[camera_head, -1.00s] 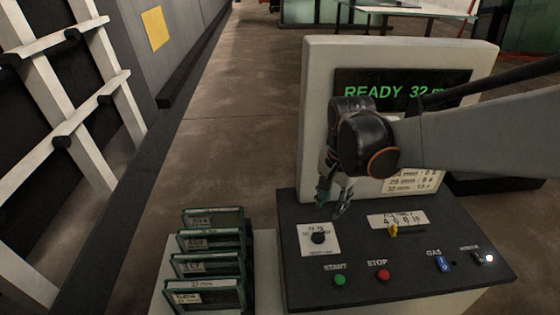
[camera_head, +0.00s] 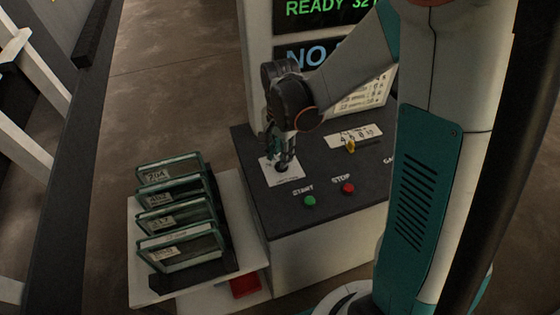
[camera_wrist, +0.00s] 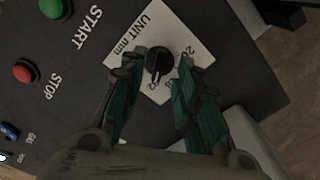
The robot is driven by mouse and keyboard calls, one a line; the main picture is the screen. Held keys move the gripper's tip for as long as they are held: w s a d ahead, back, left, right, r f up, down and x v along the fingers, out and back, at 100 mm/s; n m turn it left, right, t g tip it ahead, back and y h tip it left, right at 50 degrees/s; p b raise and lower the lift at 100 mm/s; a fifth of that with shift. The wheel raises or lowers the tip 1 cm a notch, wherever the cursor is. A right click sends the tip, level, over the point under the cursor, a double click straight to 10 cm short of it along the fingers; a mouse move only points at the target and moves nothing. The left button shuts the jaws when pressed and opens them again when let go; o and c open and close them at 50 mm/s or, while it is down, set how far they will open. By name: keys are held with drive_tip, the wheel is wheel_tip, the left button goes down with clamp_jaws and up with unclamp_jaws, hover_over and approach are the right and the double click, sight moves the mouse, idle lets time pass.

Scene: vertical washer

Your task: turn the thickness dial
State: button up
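A round black dial (camera_wrist: 158,60) sits on a white square plate (camera_wrist: 206,56) lettered "UNIT mm" in the wrist view. In the head view the dial (camera_head: 283,168) is partly hidden by my fingers. My gripper (camera_wrist: 161,62) is open, with one teal-padded fingertip on each side of the dial. The fingertips look very close to its sides; I cannot tell whether they touch it. In the head view my gripper (camera_head: 281,157) points down at the plate from above.
A green START button (camera_head: 310,201), a red STOP button (camera_head: 348,188) and a yellow pointer (camera_head: 350,147) are on the same dark panel. A rack of several labelled glass panes (camera_head: 180,213) stands left of it. A screen (camera_head: 320,8) reads "READY 32".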

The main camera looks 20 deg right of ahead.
drive_tip(key=shift+f, duration=1.4)
clamp_jaws()
drive_tip(key=shift+b, duration=0.35)
drive_tip(key=n, duration=0.3)
drive_tip(key=shift+n+b, duration=0.4)
drive_tip(key=shift+s+d+n+b, duration=0.1)
drive_tip(key=shift+n+b, duration=0.25)
drive_tip(key=shift+n, duration=1.55)
